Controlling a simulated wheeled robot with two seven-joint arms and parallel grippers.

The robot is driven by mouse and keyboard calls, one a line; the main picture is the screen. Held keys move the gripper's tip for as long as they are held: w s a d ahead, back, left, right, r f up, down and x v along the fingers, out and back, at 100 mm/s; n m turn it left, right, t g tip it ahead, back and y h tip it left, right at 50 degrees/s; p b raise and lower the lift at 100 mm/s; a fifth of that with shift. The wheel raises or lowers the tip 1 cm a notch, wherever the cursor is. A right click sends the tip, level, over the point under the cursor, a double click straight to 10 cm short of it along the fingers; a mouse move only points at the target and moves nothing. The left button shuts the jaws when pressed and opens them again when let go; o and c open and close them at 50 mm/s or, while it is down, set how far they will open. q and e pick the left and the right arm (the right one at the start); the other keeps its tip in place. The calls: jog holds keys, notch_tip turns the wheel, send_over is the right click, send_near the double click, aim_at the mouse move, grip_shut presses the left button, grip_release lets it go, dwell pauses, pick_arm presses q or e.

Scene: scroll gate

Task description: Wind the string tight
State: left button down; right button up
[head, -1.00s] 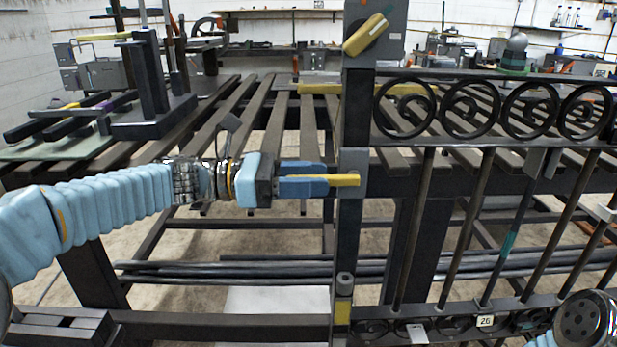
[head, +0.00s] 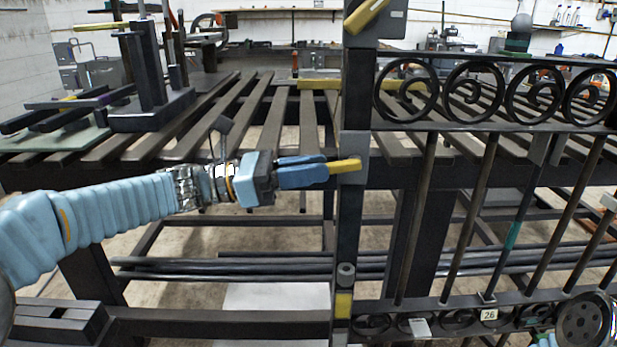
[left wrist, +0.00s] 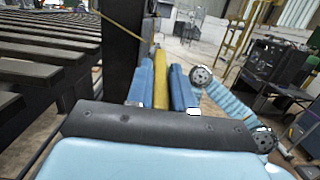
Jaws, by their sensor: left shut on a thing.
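My left gripper (head: 310,172) is shut on a yellow lever (head: 345,166) at the dark gate post (head: 348,220). Its blue fingers lie on both sides of the lever, whose end reaches a grey plate on the post. The lever tilts slightly up to the right. In the left wrist view the yellow lever (left wrist: 161,82) shows between the blue fingers (left wrist: 161,90). A thin yellowish line (left wrist: 120,26) crosses the post there; I cannot tell whether it is the string. My right gripper is not seen; only part of that arm shows.
A second yellow handle (head: 365,14) sits high on the post. The scroll gate (head: 495,90), with rings and upright bars, fills the right side. A slatted bench (head: 215,112) stands behind, with a dark stand (head: 150,122) on it at left.

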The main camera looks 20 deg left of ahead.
aim_at(340, 171)
pick_arm(q)
jog(key=f+h+b, duration=0.1)
jog(key=h+b, duration=0.1)
jog(key=b, duration=0.1)
jog(key=f+t+h+b, duration=0.1)
jog(key=f+b, duration=0.1)
jog(key=b, duration=0.1)
jog(key=shift+w+d+h, duration=0.1)
jog(key=shift+d+h, duration=0.25)
jog(key=shift+h, duration=0.05)
jog(key=shift+d+f+h+b, duration=0.15)
jog(key=shift+h+b, duration=0.45)
jog(key=shift+b, duration=0.35)
jog(key=shift+t, duration=0.3)
jog(key=c, duration=1.1)
grip_release()
jog(key=v, duration=1.3)
jog(key=shift+a+f+b, duration=0.2)
jog(key=shift+a+b, duration=0.1)
jog(key=shift+b, duration=0.05)
